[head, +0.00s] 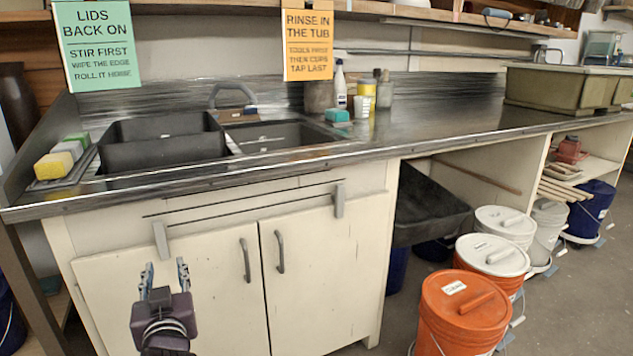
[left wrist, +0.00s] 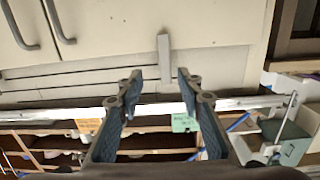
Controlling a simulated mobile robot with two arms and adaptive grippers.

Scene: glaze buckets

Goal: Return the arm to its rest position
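My left gripper (head: 165,273) is low in the head view, in front of the cream cabinet doors (head: 210,285) under the counter. Its two fingers point up and stand apart, with nothing between them. In the left wrist view my left gripper (left wrist: 160,80) also shows open and empty, with the cabinet front beyond its fingertips. That view looks upside down, with door handles at its top left. My right gripper shows in neither view.
The dark counter (head: 450,122) holds a sink (head: 285,134), sponges (head: 62,160) and bottles. An orange bucket (head: 465,318) and white-lidded buckets (head: 492,255) stand on the floor at the right. A black tub (head: 430,205) is under the counter.

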